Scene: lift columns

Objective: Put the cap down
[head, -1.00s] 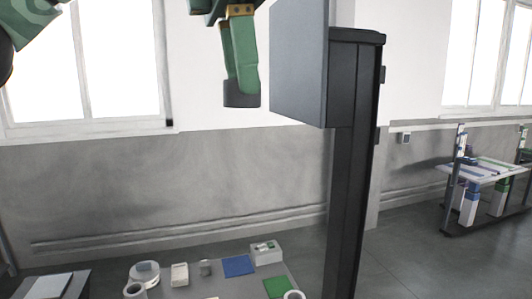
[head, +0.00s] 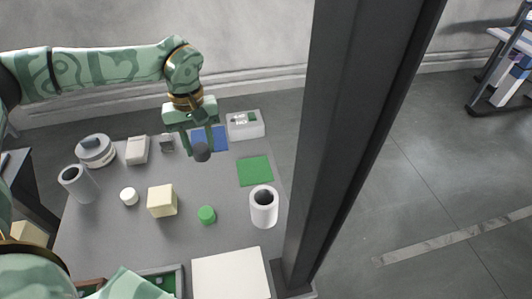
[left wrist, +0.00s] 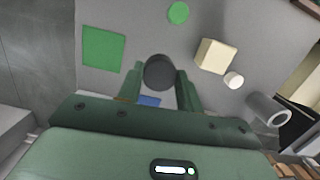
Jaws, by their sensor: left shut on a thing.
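The cap, a dark grey round piece (head: 202,152), is between the fingertips of my left gripper (head: 201,148). It also shows between the fingers in the left wrist view (left wrist: 159,72). The left gripper is shut on it and points down over the grey table (head: 120,236). In the head view the cap appears just in front of the blue square (head: 210,137) and left of the green square (head: 254,171). Its height over the table is hard to tell. My right gripper is not seen.
A white tube (head: 263,207) stands right, a grey tube (head: 77,184) left. A dark column (head: 350,120) rises at the right.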

